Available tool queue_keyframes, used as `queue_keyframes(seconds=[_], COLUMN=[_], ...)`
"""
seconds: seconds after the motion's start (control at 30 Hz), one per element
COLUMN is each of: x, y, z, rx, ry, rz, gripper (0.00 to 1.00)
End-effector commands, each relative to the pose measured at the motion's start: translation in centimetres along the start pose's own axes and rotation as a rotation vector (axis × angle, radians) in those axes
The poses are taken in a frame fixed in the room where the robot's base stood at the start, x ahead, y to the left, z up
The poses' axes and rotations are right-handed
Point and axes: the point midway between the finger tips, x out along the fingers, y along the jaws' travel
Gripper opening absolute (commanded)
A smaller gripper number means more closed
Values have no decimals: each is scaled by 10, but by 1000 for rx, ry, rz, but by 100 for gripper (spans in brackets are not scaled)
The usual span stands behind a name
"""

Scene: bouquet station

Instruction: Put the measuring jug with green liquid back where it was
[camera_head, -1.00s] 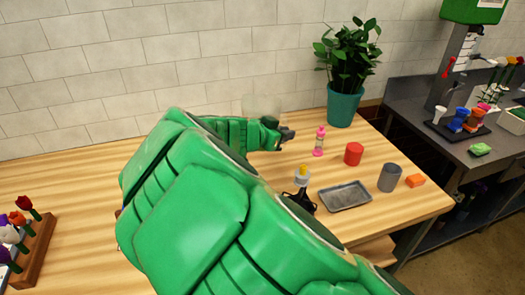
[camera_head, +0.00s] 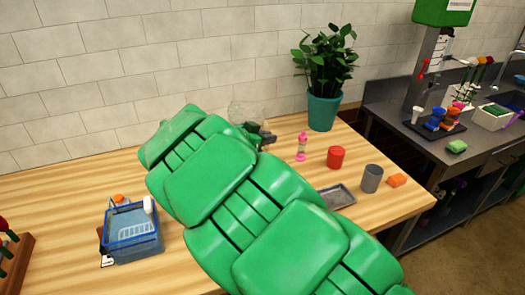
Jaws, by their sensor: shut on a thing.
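A clear, faint vessel (camera_head: 243,113) shows by the wall at the far side of the wooden table. It looks like the measuring jug, but my arm covers its lower part and I see no green liquid. My gripper (camera_head: 265,135) is at its right side, mostly hidden behind my green arm, and appears shut on it. I cannot tell whether the vessel touches the table.
Right of my gripper stand a pink bottle (camera_head: 302,148), a red cup (camera_head: 336,158), a grey cup (camera_head: 371,179), an orange block (camera_head: 397,180) and a potted plant (camera_head: 323,80). A metal tray (camera_head: 341,196) is partly hidden. A blue basket (camera_head: 133,243) stands left.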

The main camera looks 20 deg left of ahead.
Motion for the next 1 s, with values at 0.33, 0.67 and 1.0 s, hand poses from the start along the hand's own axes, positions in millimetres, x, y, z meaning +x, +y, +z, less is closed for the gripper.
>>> queue_keyframes(seconds=[0.33,0.67,1.0], x=[26,46,55], y=[-25,-44,-52], z=[21,41,50], rx=[0,1,2], ry=[-3,-2,0], rz=[-1,-3,-2], gripper=[0,0,0])
